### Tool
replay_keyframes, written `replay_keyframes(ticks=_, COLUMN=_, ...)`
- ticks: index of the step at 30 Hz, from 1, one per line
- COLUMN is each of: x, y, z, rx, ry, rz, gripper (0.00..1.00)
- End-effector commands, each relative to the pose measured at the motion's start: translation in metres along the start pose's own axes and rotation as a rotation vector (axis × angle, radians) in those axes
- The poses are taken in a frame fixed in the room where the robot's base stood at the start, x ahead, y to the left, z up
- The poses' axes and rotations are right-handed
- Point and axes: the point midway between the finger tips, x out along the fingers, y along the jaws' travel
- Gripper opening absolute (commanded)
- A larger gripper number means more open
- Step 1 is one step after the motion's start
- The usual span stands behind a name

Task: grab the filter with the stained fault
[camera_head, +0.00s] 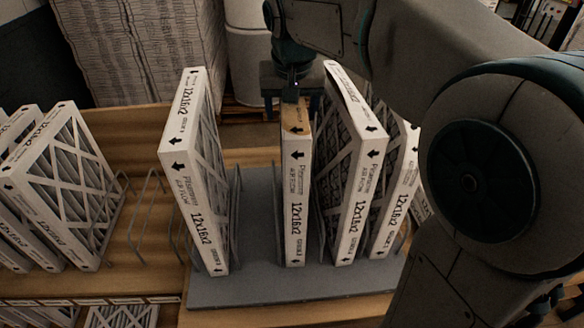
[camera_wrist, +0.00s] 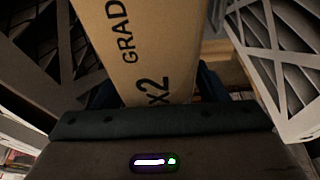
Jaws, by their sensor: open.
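The filter with the brown stain (camera_head: 296,190) stands upright in a wire rack on the grey mat. Its white edge reads 12x16x2, and brown discolouration covers its upper end. The wrist view shows a tan edge of this filter (camera_wrist: 145,45) with printed lettering. My gripper (camera_head: 292,104) is open over the filter's far upper end, with blue fingers on either side of it. In the wrist view, my gripper (camera_wrist: 155,92) also straddles the tan edge. Whether either finger touches it, I cannot tell; the fingertips are partly hidden.
A white filter (camera_head: 195,175) leans to the left, with a gap between. Another filter (camera_head: 358,170) stands close on the right, with more behind it. The grey mat (camera_head: 250,290) lies on a wooden table. More filters (camera_head: 70,190) stand at the left beside an empty wire rack (camera_head: 150,215).

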Motion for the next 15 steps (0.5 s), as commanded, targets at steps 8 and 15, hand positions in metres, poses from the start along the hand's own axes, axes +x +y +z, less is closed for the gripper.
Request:
replay_keyframes(ticks=8, x=-0.0001, y=0.0, z=-0.0001, rx=0.0, ry=0.0, rz=0.0, gripper=0.22)
replay_keyframes(ticks=15, x=-0.0005, y=0.0, z=-0.0003, rx=0.0, ry=0.001, rz=0.0, gripper=0.0)
